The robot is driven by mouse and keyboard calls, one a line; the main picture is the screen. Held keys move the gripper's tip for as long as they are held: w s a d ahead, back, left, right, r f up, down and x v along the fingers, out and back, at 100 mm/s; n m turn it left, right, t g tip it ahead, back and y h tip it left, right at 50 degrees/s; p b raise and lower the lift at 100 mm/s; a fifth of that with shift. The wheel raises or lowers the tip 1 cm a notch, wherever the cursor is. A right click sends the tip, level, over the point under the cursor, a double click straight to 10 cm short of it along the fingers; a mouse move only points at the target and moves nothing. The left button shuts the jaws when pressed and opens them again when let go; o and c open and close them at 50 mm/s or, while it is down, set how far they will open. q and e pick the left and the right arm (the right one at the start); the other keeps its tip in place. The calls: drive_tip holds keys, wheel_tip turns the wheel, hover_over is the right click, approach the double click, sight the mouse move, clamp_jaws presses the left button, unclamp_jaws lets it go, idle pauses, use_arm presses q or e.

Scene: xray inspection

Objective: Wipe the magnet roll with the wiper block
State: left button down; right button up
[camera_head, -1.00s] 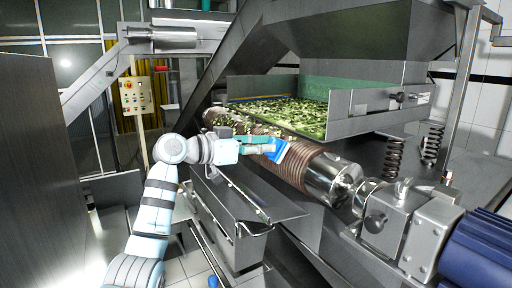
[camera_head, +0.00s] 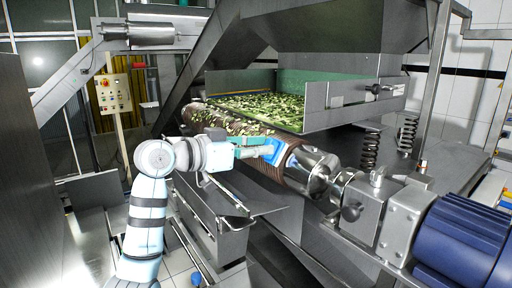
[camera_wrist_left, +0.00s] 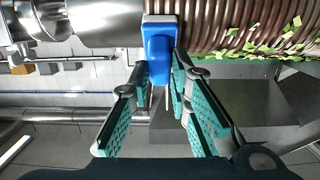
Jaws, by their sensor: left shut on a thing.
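The magnet roll (camera_head: 235,123) is a ribbed, copper-brown cylinder lying diagonally in front of the green-lined feeder tray, with bright metal at its near end. Green leaf bits lie on its far part. My left gripper (camera_head: 258,152) is shut on the blue wiper block (camera_head: 274,151) at the near part of the roll. In the left wrist view the block (camera_wrist_left: 159,50) sits between the fingers (camera_wrist_left: 160,88). Its pale pad is against the roll (camera_wrist_left: 215,35) near the smooth end; exact contact is hard to tell. My right gripper is not in view.
The feeder tray (camera_head: 318,115) holds many leaf bits above the roll. A metal chute (camera_head: 215,205) lies below. A bearing block and blue motor (camera_head: 465,240) stand at the near right. A control panel (camera_head: 113,93) stands at the left.

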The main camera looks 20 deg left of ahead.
use_arm(q)
drive_tip(key=s+a+r+p, duration=0.2)
drive_tip(key=s+a+r, duration=0.1)
drive_tip(key=shift+s+a+r, duration=0.2)
drive_tip(key=shift+s+r, duration=0.05)
drive_tip(key=shift+s, duration=0.15)
drive_tip(key=shift+s+a+r, duration=0.8)
drive_tip(key=shift+s+r, duration=0.1)
drive_tip(key=shift+s, duration=0.1)
drive_tip(key=shift+w+d+f, duration=0.1)
drive_tip(key=shift+w+d, duration=0.05)
